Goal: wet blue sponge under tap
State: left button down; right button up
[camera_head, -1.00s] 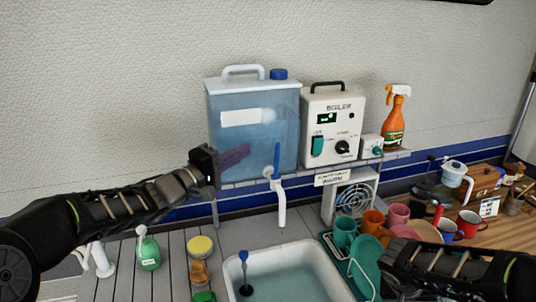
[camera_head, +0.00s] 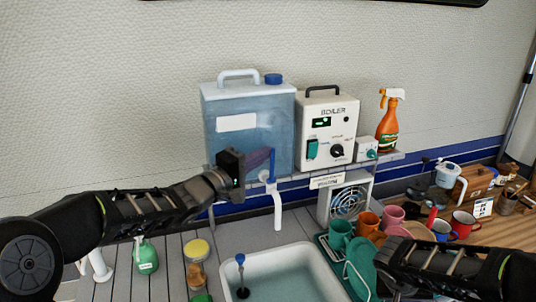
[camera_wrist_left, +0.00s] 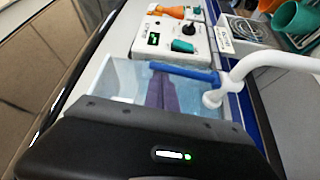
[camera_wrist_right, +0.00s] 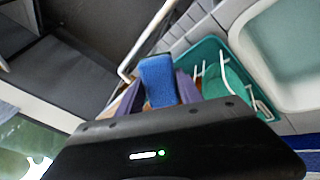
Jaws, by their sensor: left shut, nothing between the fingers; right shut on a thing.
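The white tap (camera_head: 277,205) hangs over the sink (camera_head: 325,262), its blue lever (camera_head: 273,165) upright. No water shows coming from its spout. My left gripper (camera_head: 268,156) is shut and empty, its purple fingertips right beside the lever; I cannot tell if they touch. In the left wrist view the closed fingers (camera_wrist_left: 164,88) reach up to the blue lever (camera_wrist_left: 185,72). The blue sponge (camera_wrist_right: 158,80) is between the purple fingers of my right gripper (camera_wrist_right: 160,88), which is shut on it. The sponge does not show in the head view.
A blue water tank (camera_head: 225,150) and a boiler (camera_head: 333,115) stand on the shelf behind the tap. A green rack (camera_head: 335,255) with cups and plates is right of the sink. A green bottle (camera_head: 147,258) and yellow-lidded jar (camera_head: 197,265) stand left.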

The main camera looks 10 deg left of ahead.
jog(key=shift+f+b, duration=1.2)
jog(key=shift+r, duration=0.15)
pick_arm(q)
jog(key=shift+s+d+f+m, duration=0.15)
jog(key=shift+s+d+m, duration=0.35)
jog(key=shift+s, duration=0.1)
jog(key=shift+a, duration=0.1)
pick_arm(e)
jog(key=shift+f+b, duration=0.65)
jog(key=shift+f, duration=0.15)
pick_arm(q)
jog(key=v, duration=1.2)
jog(key=shift+f, duration=0.2)
jog(key=shift+f, duration=0.1)
pick_arm(e)
jog(key=shift+f, duration=0.1)
